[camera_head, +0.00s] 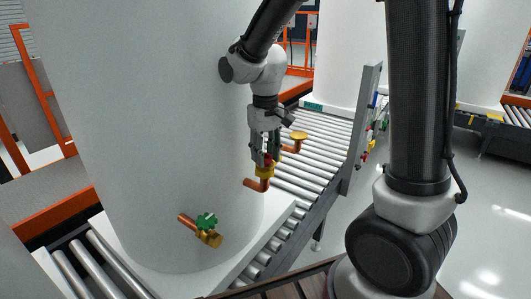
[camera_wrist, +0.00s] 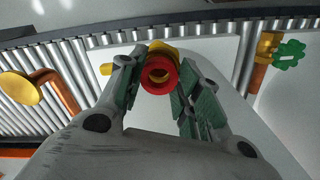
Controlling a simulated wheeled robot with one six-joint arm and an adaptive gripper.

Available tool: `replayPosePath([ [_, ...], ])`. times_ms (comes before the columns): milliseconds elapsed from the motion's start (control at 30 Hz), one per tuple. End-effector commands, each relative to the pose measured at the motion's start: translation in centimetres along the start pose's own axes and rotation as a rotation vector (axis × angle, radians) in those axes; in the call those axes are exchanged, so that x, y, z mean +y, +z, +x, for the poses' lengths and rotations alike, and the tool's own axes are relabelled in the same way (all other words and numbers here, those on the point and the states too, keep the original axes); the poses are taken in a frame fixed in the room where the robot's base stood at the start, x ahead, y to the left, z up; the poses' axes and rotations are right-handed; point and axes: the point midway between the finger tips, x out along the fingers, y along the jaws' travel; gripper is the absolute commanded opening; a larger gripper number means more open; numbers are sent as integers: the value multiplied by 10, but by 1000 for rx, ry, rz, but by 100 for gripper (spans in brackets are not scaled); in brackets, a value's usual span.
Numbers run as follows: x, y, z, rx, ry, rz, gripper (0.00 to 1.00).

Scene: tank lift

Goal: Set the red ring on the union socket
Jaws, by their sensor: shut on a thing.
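The red ring (camera_head: 268,158) is between the fingers of my gripper (camera_head: 266,155), which is shut on it. In the wrist view the ring (camera_wrist: 160,75) shows its round opening between the green finger pads of my gripper (camera_wrist: 160,72). The brass union socket (camera_head: 264,171) tops a copper elbow (camera_head: 256,184) that comes out of the white tank. The ring is directly over or at the top of the socket; I cannot tell whether they touch. In the wrist view the socket (camera_wrist: 158,48) is partly hidden behind the ring.
A brass-topped copper elbow (camera_head: 299,136) stands to the right behind my gripper. A brass valve with a green handle (camera_head: 206,222) sticks out at lower left. The large white tank (camera_head: 150,120) rises close on the left, over a roller conveyor (camera_head: 310,165).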

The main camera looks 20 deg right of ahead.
Motion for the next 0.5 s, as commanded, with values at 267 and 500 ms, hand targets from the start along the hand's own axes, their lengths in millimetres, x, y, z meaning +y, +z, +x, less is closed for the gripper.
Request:
replayPosePath([
  [267, 0, 0, 1, 0, 0, 0, 21],
  [500, 0, 0, 6, 0, 0, 0, 21],
])
